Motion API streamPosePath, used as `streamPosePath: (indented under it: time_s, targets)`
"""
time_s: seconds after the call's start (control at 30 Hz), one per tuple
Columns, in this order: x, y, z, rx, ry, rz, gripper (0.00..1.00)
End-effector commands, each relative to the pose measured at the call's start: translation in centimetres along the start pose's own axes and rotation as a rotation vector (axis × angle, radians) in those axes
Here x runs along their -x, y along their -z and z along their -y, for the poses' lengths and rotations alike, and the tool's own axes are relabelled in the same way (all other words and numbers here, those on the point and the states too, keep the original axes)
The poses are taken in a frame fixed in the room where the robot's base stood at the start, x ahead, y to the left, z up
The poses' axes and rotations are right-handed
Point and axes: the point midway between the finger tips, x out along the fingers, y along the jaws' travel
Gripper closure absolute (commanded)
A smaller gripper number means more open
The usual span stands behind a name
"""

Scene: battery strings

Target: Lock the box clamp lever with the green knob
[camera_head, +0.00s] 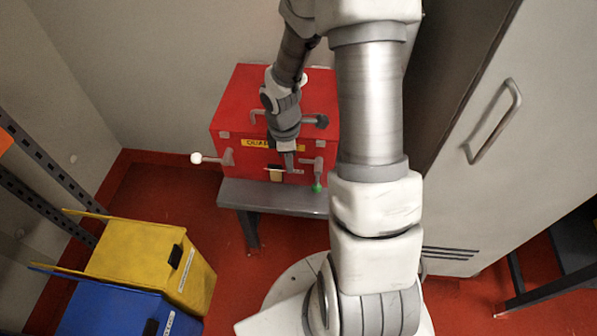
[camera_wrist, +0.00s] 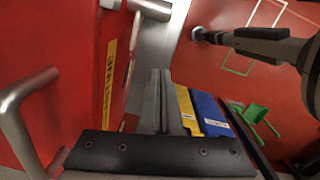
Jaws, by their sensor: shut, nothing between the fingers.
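The red box (camera_head: 232,105) sits on a grey bench. The lever with the green knob (camera_head: 317,187) is on the box's front right; its arm points down, with the knob at the lower end. My gripper (camera_head: 289,162) is in front of the box, to the left of that lever and apart from the knob. In the wrist view, the gripper fingers (camera_wrist: 160,95) are together with nothing between them, beside the red box wall (camera_wrist: 65,65) and its yellow label (camera_wrist: 109,80). I cannot make out the green knob in the wrist view.
A white-knob lever (camera_head: 196,158) sticks out left of the box; a black-knob lever (camera_head: 322,122) is at its upper right. The grey bench (camera_head: 270,197) supports the box. Yellow (camera_head: 140,252) and blue (camera_head: 100,310) bins stand lower left. A grey cabinet (camera_head: 490,60) stands right.

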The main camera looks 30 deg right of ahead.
Motion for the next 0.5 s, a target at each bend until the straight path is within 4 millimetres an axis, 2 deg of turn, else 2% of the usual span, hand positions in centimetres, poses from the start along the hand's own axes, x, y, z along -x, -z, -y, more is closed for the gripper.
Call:
streamPosePath:
  time_s: [0.4,0.47,0.5]
  targets:
    - [-9.1,0.0,0.1,0.002,0.003,0.001,1.00]
    - [-9.7,-0.3,0.0,-0.002,0.001,0.001,1.00]
    - [-9.6,-1.2,-0.1,-0.005,-0.001,0.000,1.00]
